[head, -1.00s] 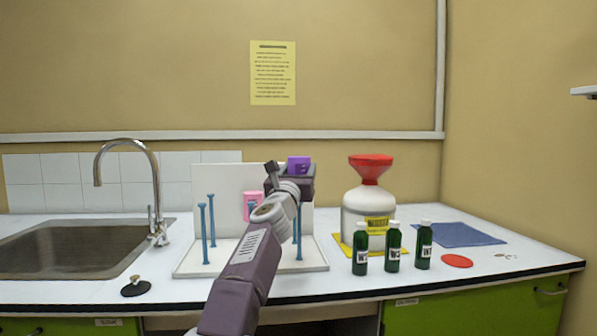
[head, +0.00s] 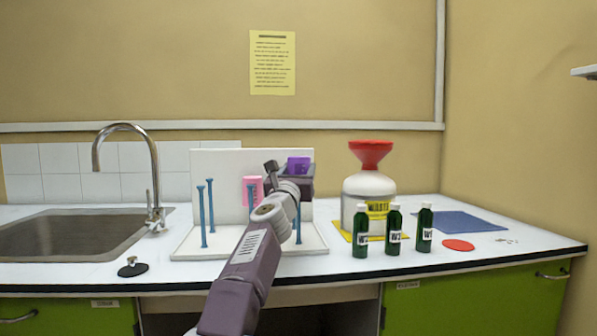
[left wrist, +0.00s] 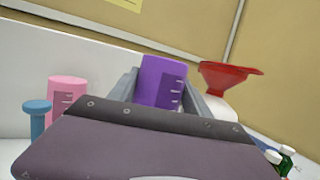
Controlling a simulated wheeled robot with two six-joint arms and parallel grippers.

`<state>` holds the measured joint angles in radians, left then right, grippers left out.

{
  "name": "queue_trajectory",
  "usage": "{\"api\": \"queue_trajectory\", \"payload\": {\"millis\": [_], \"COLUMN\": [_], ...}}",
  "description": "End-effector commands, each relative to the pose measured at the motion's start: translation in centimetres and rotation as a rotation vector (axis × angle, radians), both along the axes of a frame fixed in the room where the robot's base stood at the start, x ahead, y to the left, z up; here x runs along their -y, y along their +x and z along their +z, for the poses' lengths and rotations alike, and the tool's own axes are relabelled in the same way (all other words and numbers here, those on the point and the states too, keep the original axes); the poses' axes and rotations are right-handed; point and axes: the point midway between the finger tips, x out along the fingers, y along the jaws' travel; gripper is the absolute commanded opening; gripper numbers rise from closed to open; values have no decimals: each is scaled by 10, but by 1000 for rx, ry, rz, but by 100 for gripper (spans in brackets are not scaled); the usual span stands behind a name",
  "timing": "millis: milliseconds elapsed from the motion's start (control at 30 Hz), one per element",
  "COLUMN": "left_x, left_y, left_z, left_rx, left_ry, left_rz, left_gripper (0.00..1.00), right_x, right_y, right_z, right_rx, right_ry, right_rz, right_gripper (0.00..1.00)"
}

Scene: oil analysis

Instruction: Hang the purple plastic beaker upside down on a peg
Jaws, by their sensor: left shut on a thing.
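The purple beaker (head: 298,165) is held in my left gripper (head: 289,174), in front of the white back board of the peg rack (head: 222,170). In the left wrist view the purple beaker (left wrist: 160,82) shows between the grey fingers, with pale graduation marks on its side and a slight tilt. No opening shows, so I cannot tell which end is up. Blue pegs (head: 202,218) stand on the rack's base at left; another peg (head: 298,224) shows right of my arm, partly hidden. My right gripper is out of view.
A pink beaker (head: 252,186) is at the rack, partly behind a peg. To the right stand a white waste container with a red funnel (head: 370,155) and green bottles (head: 394,230). The sink (head: 70,238) and tap (head: 152,180) are at left.

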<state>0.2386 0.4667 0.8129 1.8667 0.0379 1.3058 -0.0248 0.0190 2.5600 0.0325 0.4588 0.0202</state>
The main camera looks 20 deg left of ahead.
Motion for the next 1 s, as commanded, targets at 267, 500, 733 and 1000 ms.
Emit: {"api": "queue_trajectory", "payload": {"millis": [267, 500, 733, 1000], "left_x": [0, 0, 0, 0], "left_y": [0, 1, 1, 1], "left_z": [-16, -15, -16, -32], "left_rx": [1, 0, 0, 0], "left_ry": [1, 0, 0, -1], "left_rz": [0, 0, 0, 0], "left_gripper": [18, 18, 18, 18], "right_x": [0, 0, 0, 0], "right_y": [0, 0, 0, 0], "right_z": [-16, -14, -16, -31], "right_rx": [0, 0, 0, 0], "right_ry": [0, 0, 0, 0], "right_rz": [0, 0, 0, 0], "right_gripper": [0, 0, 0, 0]}}
